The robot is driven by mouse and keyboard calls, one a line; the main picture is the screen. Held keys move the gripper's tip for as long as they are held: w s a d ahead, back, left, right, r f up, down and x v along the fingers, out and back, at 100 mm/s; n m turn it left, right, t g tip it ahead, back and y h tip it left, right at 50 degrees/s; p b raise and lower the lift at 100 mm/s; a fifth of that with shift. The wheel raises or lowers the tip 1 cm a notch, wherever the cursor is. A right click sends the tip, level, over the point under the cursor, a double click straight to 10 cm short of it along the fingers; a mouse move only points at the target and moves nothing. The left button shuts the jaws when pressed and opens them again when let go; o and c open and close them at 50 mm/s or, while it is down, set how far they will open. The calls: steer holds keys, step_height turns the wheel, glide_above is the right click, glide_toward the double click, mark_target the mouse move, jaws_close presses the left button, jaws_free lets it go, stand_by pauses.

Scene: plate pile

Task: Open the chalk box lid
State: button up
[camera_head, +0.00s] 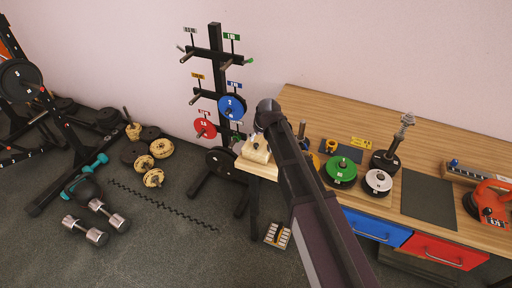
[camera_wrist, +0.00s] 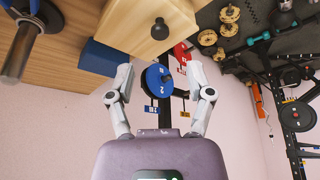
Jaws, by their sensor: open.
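The chalk box (camera_head: 253,152) is a pale wooden box at the left end of the wooden table, partly covered by my arm. It also shows at the top of the wrist view (camera_wrist: 130,28), where a dark round knob (camera_wrist: 160,29) stands out from its face. The box looks shut, with no gap visible at its lid. In the head view my arm hides most of the gripper and part of the box.
The table (camera_head: 440,130) holds a green plate (camera_head: 341,170), a white plate (camera_head: 378,181) and a dark mat (camera_head: 428,199). A plate rack with a blue plate (camera_head: 231,107) stands just left of the box.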

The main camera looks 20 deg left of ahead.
mark_target(256, 144)
steer(key=shift+b+x, duration=2.95)
steer(key=shift+x, duration=0.5)
jaws_close()
